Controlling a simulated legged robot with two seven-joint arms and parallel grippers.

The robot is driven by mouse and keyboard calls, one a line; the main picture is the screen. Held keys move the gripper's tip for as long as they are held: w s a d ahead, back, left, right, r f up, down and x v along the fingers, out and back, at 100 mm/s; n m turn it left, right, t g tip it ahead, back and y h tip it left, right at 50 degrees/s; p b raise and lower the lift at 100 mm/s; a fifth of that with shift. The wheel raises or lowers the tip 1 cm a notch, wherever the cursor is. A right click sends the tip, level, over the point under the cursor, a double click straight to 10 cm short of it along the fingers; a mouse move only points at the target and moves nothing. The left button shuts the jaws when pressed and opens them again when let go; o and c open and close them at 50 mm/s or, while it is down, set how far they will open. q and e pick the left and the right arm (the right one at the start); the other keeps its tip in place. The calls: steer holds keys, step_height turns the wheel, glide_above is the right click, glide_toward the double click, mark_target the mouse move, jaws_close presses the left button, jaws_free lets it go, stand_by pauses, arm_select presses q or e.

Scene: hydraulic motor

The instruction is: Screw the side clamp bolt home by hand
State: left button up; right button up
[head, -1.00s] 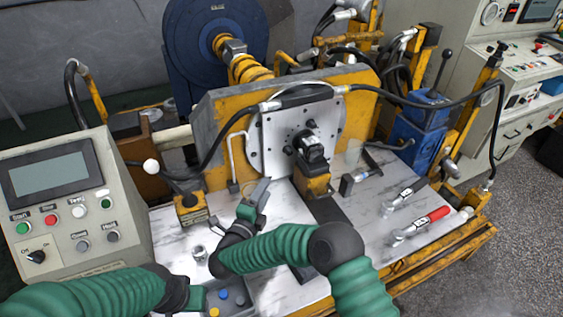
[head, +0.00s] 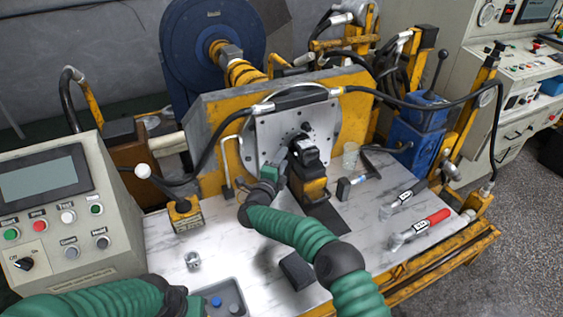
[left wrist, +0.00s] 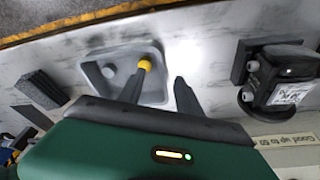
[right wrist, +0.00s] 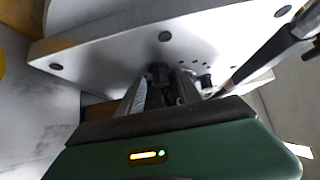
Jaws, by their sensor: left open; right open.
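The black motor (head: 303,155) sits on a yellow-and-black mount (head: 310,187) in front of the light grey plate (head: 270,128). My right gripper (head: 277,173) is open close to the motor's left side. In the right wrist view its fingers (right wrist: 160,88) point at a dark, bolt-like part (right wrist: 158,72) near the plate (right wrist: 110,62). I cannot tell whether they touch it, or whether it is the side clamp bolt. My left gripper (left wrist: 160,88) is open and appears empty, over the grey tray (left wrist: 96,58) holding a yellow-topped piece (left wrist: 144,64).
The control box (head: 70,215) stands at the left. A metal nut-like piece (head: 193,261), a dark block (head: 297,270), a small clear cup (head: 350,155) and a red-handled tool (head: 430,221) are on the bench. A black hose crosses above the plate. The bench's front-right is partly clear.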

arm_select(q)
steer(key=shift+d+r, duration=0.1)
steer(key=shift+d, duration=0.05)
steer(key=shift+a, duration=0.3)
arm_select(e)
steer(key=shift+a, duration=0.3)
jaws_close()
arm_select(q)
steer(key=shift+d, duration=0.1)
arm_select(e)
steer(key=shift+d, duration=0.1)
arm_select(q)
steer(key=shift+r, duration=0.15)
steer(key=p+v, duration=0.3)
steer(key=shift+w, duration=0.3)
steer(key=shift+p+v, duration=0.75)
steer(key=shift+p, duration=0.25)
steer(key=shift+w+r+p, duration=0.15)
steer(key=shift+r+p, duration=0.2)
steer(key=shift+r, duration=0.1)
arm_select(e)
steer(key=m+g+y, duration=0.1)
steer(key=m+g, duration=0.1)
steer(key=m+g+y, duration=0.2)
steer(key=shift+d+r, duration=0.15)
steer(key=shift+r, duration=0.2)
steer(key=shift+s+f, duration=0.1)
steer(key=shift+f, duration=0.05)
